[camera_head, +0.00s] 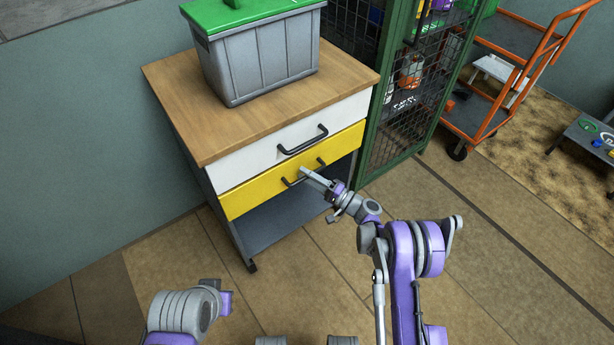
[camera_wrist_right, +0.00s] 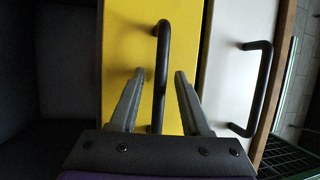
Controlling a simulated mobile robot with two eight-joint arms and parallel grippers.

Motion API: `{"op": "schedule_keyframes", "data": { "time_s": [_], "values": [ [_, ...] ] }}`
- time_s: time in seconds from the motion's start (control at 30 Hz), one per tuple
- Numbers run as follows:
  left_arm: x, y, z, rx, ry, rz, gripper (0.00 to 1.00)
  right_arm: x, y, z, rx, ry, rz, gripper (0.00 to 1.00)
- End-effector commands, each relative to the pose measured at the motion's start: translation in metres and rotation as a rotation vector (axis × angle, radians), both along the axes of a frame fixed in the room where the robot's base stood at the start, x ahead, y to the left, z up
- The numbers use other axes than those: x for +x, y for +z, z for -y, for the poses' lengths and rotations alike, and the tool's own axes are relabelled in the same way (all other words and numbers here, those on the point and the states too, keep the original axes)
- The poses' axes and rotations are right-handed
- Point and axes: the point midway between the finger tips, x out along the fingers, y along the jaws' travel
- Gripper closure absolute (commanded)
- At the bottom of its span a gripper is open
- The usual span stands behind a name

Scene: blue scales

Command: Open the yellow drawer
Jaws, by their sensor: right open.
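The yellow drawer (camera_head: 250,189) is the lower drawer of a small cabinet with a wooden top, and its front looks flush with the white drawer (camera_head: 236,163) above it. Its black bar handle (camera_head: 293,181) shows partly behind my right gripper (camera_head: 304,171). In the right wrist view the yellow drawer (camera_wrist_right: 180,55) fills the middle, and its black handle (camera_wrist_right: 161,60) runs between the two fingers of my right gripper (camera_wrist_right: 159,75). The fingers are open, one on each side of the handle, with gaps visible.
A grey bin with a green lid (camera_head: 262,66) stands on the cabinet top (camera_head: 172,82). An open dark shelf (camera_head: 268,225) lies below the yellow drawer. A green mesh cage (camera_head: 400,110) stands close on the right, with an orange cart (camera_head: 480,125) beyond. Floor in front is clear.

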Motion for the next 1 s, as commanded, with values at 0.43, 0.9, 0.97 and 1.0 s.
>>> {"op": "schedule_keyframes", "data": {
  "time_s": [0.43, 0.9, 0.97, 1.0],
  "values": [
    [0.0000, 0.0000, 0.0000, 0.000, 0.000, 0.000, 1.00, -0.0003, -0.0002, 0.0003, 0.000, 0.000, 0.000, 1.00],
    [0.0000, 0.0000, 0.0000, 0.000, 0.000, 0.000, 1.00, -0.0004, -0.0003, 0.0003, 0.000, 0.000, 0.000, 1.00],
    [0.0000, 0.0000, 0.0000, 0.000, 0.000, 0.000, 1.00, -0.0004, -0.0003, 0.0003, -0.001, 0.000, -0.001, 1.00],
    [0.0000, 0.0000, 0.0000, 0.000, 0.000, 0.000, 1.00, -0.0004, -0.0003, 0.0003, -0.001, 0.000, -0.001, 1.00]
  ]
}}
